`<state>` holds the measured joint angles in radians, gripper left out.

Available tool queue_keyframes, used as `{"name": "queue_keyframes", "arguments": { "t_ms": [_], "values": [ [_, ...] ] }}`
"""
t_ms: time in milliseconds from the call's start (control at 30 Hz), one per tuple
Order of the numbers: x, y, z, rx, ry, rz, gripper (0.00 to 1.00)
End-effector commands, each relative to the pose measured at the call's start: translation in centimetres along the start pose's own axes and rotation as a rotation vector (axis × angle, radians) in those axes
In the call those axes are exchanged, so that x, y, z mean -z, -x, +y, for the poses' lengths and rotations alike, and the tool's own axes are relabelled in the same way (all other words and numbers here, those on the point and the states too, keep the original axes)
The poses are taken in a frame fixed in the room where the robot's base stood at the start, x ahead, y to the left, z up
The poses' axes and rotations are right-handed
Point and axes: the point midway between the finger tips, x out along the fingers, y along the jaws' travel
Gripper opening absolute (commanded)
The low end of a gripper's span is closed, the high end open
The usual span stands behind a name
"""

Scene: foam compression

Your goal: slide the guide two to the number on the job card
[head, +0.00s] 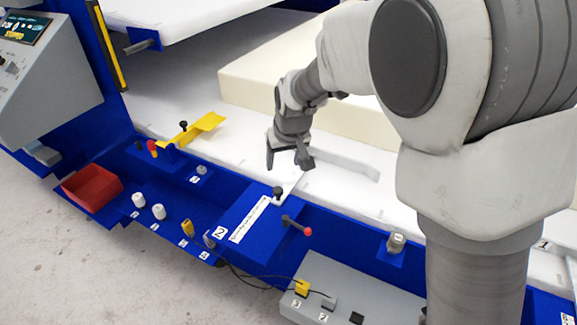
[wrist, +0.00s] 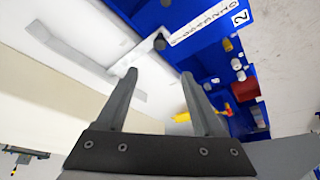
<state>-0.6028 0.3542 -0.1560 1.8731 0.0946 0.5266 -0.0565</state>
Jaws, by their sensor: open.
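Guide two has a dark knob (head: 277,192) beside a white number scale (head: 250,218) on a blue block marked 2. Its pale bar and upright plate (head: 345,163) lie over the white bed. In the wrist view the knob (wrist: 160,43), the plate (wrist: 95,70) and the scale (wrist: 205,25) show beyond the fingers. The scale's numbers are too small to read surely. My gripper (head: 288,160) is open and empty above the bed, behind the knob and apart from it. It also shows in the wrist view (wrist: 160,78). I cannot make out a job card.
A red-tipped lever (head: 298,226) stands right of the scale. A yellow guide (head: 195,130) is to the left. A red bin (head: 91,187) and white cylinders (head: 158,211) are along the blue front. A cream foam block (head: 300,80) lies behind my gripper. A grey box (head: 350,295) with connectors is in front.

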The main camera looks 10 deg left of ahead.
Motion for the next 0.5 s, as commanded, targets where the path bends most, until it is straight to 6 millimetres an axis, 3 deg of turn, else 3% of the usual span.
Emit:
{"name": "queue_keyframes", "arguments": {
  "t_ms": [167,500],
  "values": [
    [-0.1,-2.3,0.0,0.000,-0.001,-0.003,0.69],
    [-0.2,-9.2,0.1,-0.001,-0.002,-0.004,0.69]
  ]
}}
